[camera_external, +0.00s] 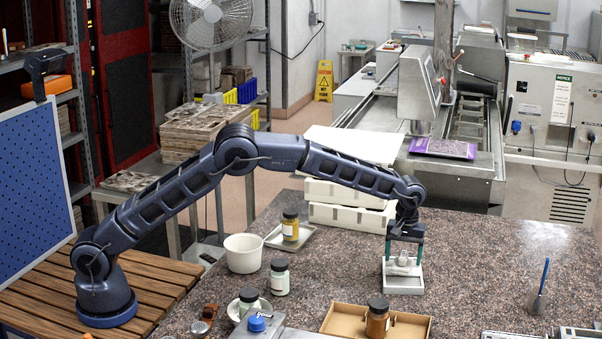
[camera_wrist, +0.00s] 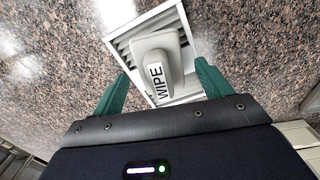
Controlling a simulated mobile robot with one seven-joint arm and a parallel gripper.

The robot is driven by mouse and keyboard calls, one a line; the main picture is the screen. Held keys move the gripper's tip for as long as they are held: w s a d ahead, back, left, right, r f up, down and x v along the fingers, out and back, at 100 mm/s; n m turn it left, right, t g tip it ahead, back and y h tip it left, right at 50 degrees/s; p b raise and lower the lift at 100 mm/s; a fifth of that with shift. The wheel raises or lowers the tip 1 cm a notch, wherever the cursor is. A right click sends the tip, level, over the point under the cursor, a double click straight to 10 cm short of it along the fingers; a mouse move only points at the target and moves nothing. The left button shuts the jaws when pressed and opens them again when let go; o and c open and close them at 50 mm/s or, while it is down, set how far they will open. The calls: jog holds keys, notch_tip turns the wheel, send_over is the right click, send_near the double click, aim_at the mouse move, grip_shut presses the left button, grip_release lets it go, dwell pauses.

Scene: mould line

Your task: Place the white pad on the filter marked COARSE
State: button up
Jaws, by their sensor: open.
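A whitish-grey pad (camera_wrist: 172,50) with a label reading WIPE rests on a white slatted frame (camera_wrist: 124,38) in the wrist view. In the external view the pad (camera_external: 402,262) and the white frame (camera_external: 403,285) are on the speckled counter at right of centre. My gripper (camera_external: 404,254) is directly above, pointing down, with its green fingers apart. No COARSE mark is readable in either view.
On the speckled counter (camera_external: 475,270), a cardboard tray (camera_external: 343,318) with a brown-yellow jar (camera_external: 377,318) stands in front. White crates (camera_external: 345,215) are stacked behind. A white tub (camera_external: 243,254) and several jars stand left. A cup with a blue pen (camera_external: 537,302) stands right.

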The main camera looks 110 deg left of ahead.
aim_at(403, 254)
notch_tip(403, 254, up, 9)
jog(key=shift+r, duration=0.1)
jog(key=s+d+r+m+t, duration=0.1)
jog(key=s+d+r+m, duration=0.1)
jog(key=s+d+r, duration=0.4)
jog(key=s+d+r+m, duration=0.25)
jog(key=d+r, duration=0.25)
jog(key=r, duration=0.4)
jog(key=s+d+r+m+t, duration=0.1)
jog(key=s+d+r+m, duration=0.1)
jog(key=s+d+r, duration=0.35)
jog(key=s+d+r+m, duration=0.2)
jog(key=s+d, duration=0.5)
jog(key=s, duration=0.4)
jog(key=s+d+f+m+t, duration=0.15)
jog(key=s+d, duration=0.25)
jog(key=s, duration=0.5)
jog(key=s+d+m, duration=0.3)
jog(key=s+d, duration=0.2)
jog(key=s, duration=0.4)
jog(key=s+d+f+m, duration=0.2)
jog(key=s+f, duration=0.2)
jog(key=s, duration=0.4)
jog(key=s+d+f+m+t, duration=0.1)
jog(key=s+d+f+m, duration=0.2)
jog(key=s, duration=0.6)
jog(key=shift+f, duration=0.75)
